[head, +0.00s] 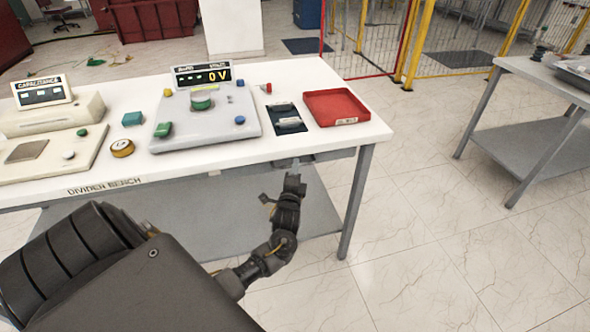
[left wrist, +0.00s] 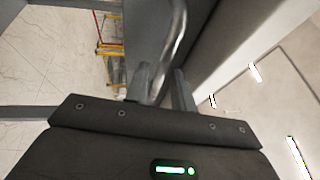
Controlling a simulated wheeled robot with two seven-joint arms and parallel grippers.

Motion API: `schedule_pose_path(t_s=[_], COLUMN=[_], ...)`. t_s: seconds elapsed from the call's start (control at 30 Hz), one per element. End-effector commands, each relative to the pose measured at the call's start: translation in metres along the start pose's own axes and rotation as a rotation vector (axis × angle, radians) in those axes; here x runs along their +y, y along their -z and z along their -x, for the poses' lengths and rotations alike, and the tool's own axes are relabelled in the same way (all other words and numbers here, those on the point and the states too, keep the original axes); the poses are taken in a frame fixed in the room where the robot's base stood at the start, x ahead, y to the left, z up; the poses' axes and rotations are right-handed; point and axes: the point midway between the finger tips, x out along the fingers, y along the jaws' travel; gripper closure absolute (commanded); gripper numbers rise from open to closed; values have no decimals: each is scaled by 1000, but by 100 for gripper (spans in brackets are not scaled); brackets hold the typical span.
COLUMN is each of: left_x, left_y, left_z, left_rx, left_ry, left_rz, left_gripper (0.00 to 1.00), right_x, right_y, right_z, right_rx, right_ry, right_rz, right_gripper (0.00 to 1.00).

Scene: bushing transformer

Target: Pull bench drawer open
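The bench (head: 225,155) is a white table with grey legs, marked "DIVIDER BENCH". Its grey drawer (head: 335,154) sits under the top at the right front and looks closed; the arm partly hides it. My left gripper (head: 294,170) is at the drawer front, just below the bench edge. In the left wrist view, a curved metal handle (left wrist: 177,40) runs between the two fingers of the left gripper (left wrist: 162,88). The fingers stand apart, with the handle closer to the left-hand finger in the picture. My right gripper is not in view.
On the bench top stand a meter unit reading 0 V (head: 205,112), a red tray (head: 336,107) and a capacitance unit (head: 45,110). A grey lower shelf (head: 170,215) lies under the bench. Open tiled floor (head: 430,240) lies to the right, before a second table (head: 540,75).

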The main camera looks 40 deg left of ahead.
Motion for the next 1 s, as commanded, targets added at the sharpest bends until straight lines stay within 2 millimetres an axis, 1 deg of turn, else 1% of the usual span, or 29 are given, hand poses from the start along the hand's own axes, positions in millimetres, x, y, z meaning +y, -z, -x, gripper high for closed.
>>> schedule_pose_path(t_s=[0.03,0.17,0.2,0.5,0.63,0.77,0.87,1.0], left_x=[0,0,0,0,-4,-11,-17,-25], left_y=[0,0,0,1,4,13,23,38], left_z=[0,0,0,1,10,31,54,92], left_rx=[0,0,0,0,1,1,0,0], left_ry=[0,0,0,-1,-3,-5,-8,-7], left_rz=[0,0,0,0,1,1,2,1], left_gripper=[82,99,100,100,100,100,100,100], right_x=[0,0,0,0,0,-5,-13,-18], right_y=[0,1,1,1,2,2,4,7], right_z=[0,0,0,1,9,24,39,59], right_rx=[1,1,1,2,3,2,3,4], right_ry=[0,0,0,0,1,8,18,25], right_rz=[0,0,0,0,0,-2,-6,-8], right_gripper=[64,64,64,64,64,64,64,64])
